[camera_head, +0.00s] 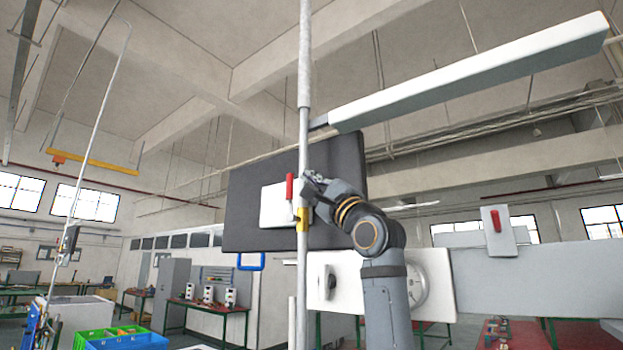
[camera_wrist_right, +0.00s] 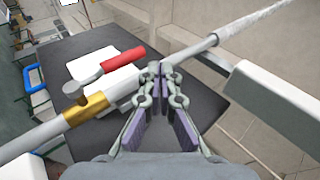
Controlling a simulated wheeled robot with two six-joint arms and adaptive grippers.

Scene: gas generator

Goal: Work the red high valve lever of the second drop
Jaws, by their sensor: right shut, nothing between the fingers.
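The red valve lever (camera_head: 289,187) stands upright beside the vertical pipe (camera_head: 303,130) in the middle of the head view. Its brass valve body (camera_head: 302,218) sits on the pipe below it. In the right wrist view the red lever (camera_wrist_right: 123,60) lies just left of the fingertips, and the brass body (camera_wrist_right: 85,109) is further to the lower left. My right gripper (camera_head: 309,183) is shut and empty, close to the pipe on the lever's right. In the wrist view its fingertips (camera_wrist_right: 161,70) appear apart from the lever. My left gripper is not in view.
A dark panel (camera_head: 245,215) with a white plate stands behind the lever. A white beam (camera_head: 470,75) runs up to the right. Another red handle (camera_head: 496,220) is on a plate at the right. A second pipe (camera_head: 90,130) hangs at the left.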

